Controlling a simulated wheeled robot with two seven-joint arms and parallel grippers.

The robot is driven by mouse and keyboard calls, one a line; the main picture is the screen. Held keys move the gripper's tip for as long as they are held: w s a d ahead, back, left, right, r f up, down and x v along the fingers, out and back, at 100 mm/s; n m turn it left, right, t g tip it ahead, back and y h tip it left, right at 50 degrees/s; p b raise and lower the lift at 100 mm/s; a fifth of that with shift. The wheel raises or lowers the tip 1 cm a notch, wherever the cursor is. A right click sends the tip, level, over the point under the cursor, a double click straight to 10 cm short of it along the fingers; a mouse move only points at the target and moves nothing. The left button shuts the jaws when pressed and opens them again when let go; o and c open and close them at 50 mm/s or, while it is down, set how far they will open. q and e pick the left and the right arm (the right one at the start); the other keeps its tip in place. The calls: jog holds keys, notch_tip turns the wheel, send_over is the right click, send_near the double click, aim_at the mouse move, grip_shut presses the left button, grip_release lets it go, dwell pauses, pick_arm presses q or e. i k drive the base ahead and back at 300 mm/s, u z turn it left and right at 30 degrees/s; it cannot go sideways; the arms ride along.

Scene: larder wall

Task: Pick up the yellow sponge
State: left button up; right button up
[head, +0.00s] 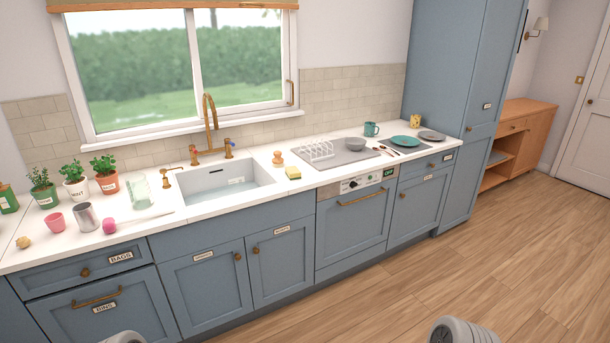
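The yellow sponge (293,174) lies on the white counter, just right of the sink (225,182) and near the counter's front edge. It looks yellow with a greener top. Nothing covers it. Only rounded grey parts of my own arms show at the bottom edge of the head view, far from the sponge. Neither of my grippers can be seen.
A wooden-looking brush (278,158) stands just behind the sponge. To the right is a grey drainer mat (345,159) with a white rack (317,151) and a bowl (355,144). A glass jar (139,190) stands left of the sink. The wooden floor (400,290) is clear.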

aim_at(292, 173)
jog(key=z, duration=0.7)
jog(key=i, duration=1.6)
jog(key=u, duration=0.35)
jog(key=i, duration=1.05)
jog(key=u, duration=1.05)
